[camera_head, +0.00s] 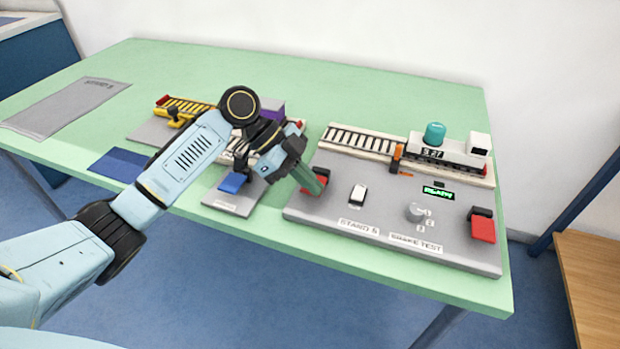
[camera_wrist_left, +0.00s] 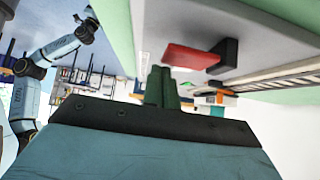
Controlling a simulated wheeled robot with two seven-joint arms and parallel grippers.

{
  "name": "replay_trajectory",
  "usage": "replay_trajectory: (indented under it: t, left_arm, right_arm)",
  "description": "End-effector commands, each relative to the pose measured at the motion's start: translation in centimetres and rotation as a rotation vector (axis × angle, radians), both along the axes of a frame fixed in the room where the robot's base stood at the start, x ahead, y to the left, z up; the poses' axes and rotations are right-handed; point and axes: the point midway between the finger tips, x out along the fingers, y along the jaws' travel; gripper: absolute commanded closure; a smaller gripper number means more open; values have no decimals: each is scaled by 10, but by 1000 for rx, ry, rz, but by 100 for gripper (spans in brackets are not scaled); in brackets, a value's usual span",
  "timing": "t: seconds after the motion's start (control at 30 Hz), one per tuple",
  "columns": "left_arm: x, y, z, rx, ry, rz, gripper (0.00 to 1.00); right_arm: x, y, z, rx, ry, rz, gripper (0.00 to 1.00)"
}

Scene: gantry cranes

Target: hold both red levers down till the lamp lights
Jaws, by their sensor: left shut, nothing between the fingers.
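The left red lever (camera_head: 321,173) is at the left front of the grey test panel (camera_head: 385,215). My left gripper (camera_head: 314,185), with green fingers, is shut and empty; its tips overlap the left lever, and contact cannot be told. In the left wrist view the closed fingers (camera_wrist_left: 161,86) point towards a red lever (camera_wrist_left: 190,57) with a dark block beside it. The right red lever (camera_head: 483,229) is at the panel's right end, clear of any gripper. My right arm (camera_wrist_left: 28,88) shows small in the left wrist view; its gripper is unclear. I cannot identify the lamp with certainty.
The panel carries a white switch (camera_head: 357,194), a grey knob (camera_head: 416,211) and a lit green display (camera_head: 438,193). A wagon with a teal dome (camera_head: 434,133) stands on the rail behind. A blue block (camera_head: 232,183) lies below my forearm. The green table (camera_head: 350,85) is clear at the back.

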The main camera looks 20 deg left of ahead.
Motion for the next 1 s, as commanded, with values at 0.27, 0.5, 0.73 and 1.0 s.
replay_trajectory:
  t: [0.27,0.5,0.73,1.0]
  left_arm:
    - [-5,1,-10,1,-196,1,100]
    - [-7,0,-19,1,-219,0,100]
    - [-7,0,-19,1,-218,0,100]
    - [-7,0,-19,1,-217,1,100]
  right_arm:
    - [0,0,0,0,0,0,48]
    - [0,0,0,0,0,0,48]
    - [0,0,0,0,0,0,48]
    - [0,0,0,0,0,0,48]
